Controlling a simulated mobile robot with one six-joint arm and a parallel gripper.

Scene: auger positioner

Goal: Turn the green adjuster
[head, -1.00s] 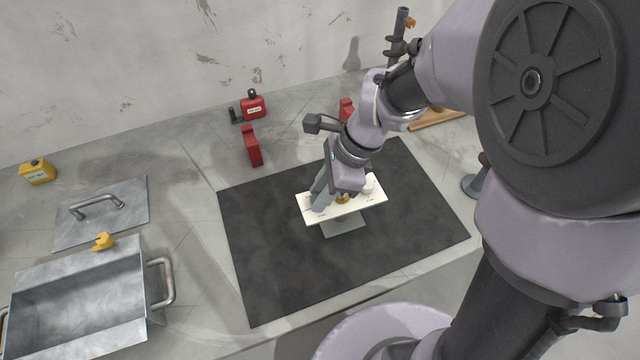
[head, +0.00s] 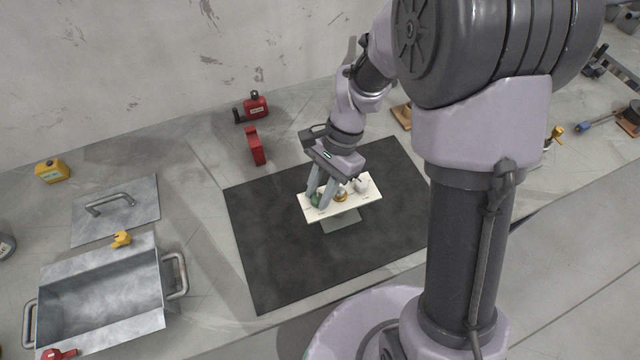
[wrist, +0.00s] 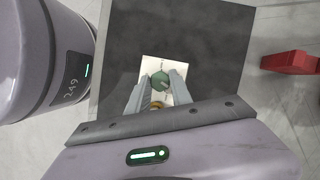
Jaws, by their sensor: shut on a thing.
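The green adjuster (wrist: 159,80) is a rounded green knob at the left end of a white panel (head: 362,204). The panel stands on a grey base on the black mat. My gripper (head: 317,200) reaches down over that end, and its two fingers are shut on the green adjuster. In the wrist view my gripper (wrist: 158,84) has one finger on each side of the knob. A yellow-gold knob (head: 341,194) sits at the panel's middle and a white one (head: 361,184) at its right end. The fingers partly hide the green adjuster in the head view.
The black mat (head: 270,260) is clear around the panel. Red items (head: 255,146) stand behind it near the wall. At left are an open metal box (head: 165,322), a metal lid (head: 85,228) and a yellow container (head: 52,170).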

